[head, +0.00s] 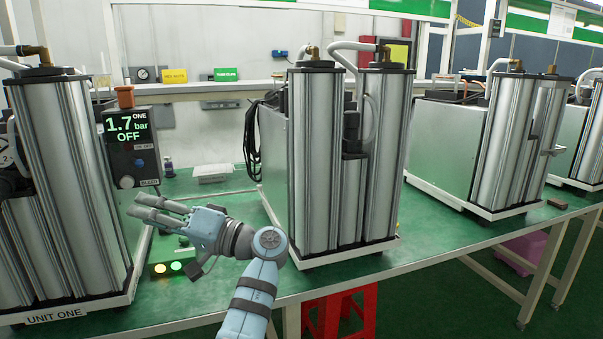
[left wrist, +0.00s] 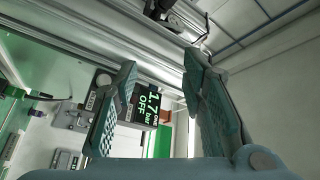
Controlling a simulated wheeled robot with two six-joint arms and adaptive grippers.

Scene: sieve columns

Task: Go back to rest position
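My left gripper (head: 150,208) reaches leftward over the green bench in the head view, in front of and below the control box (head: 120,165) of unit one. In the left wrist view my left gripper (left wrist: 160,64) has its two fingers spread apart with nothing between them. The control box display (left wrist: 147,105) shows behind the fingers, partly covered by one. It reads 1.7 bar and OFF. My right gripper is in neither view.
Unit one's columns (head: 70,180) stand close at the left. Another twin-column unit (head: 318,160) stands right of my arm. A small box with lit lamps (head: 175,267) sits below my gripper. A red stool (head: 340,312) is under the bench (head: 225,290).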

